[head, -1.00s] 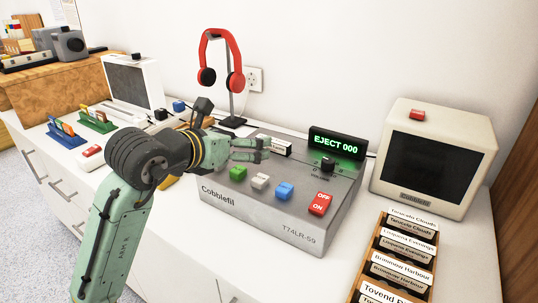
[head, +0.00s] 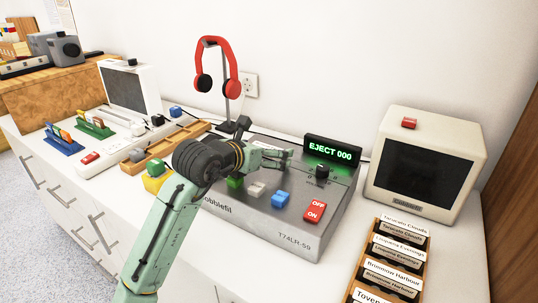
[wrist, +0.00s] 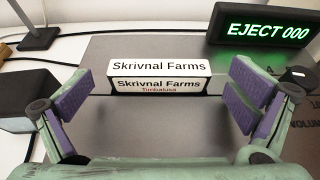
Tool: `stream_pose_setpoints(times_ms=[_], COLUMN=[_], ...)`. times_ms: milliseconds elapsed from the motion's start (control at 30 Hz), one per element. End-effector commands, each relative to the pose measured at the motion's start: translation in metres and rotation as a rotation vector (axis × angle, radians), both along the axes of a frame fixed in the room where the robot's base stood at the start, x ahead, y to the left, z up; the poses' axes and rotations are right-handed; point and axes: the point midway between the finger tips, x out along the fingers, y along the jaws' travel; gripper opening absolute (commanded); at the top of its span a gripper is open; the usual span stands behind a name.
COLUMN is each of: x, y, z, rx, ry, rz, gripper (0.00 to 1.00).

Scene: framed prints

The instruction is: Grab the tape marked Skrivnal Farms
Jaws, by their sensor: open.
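The tape marked Skrivnal Farms (wrist: 158,76) stands in the top of the grey Cobblefil player (head: 290,225). In the wrist view its white label faces me, with a second line reading Timbalusa below. In the head view my gripper (head: 276,154) is over the back of the player and largely hides the tape.
The player's display (head: 333,152) reads EJECT 000. Coloured buttons, including a red ON/OFF switch (head: 314,211), line its front. A rack of other tapes (head: 377,285) and a monitor (head: 424,160) are to the right. Red headphones (head: 217,68) hang on a stand behind.

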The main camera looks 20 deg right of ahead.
Motion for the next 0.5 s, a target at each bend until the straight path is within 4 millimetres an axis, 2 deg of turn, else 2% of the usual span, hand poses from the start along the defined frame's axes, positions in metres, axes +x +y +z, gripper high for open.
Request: stream_pose_setpoints(times_ms=[167, 500], x=[0.0001, 0.0001], y=[0.0003, 0.0007], z=[-0.0002, 0.0002], rx=[0.0, -0.001], ry=[0.0, -0.001], rz=[0.001, 0.001], gripper=[0.99, 0.77])
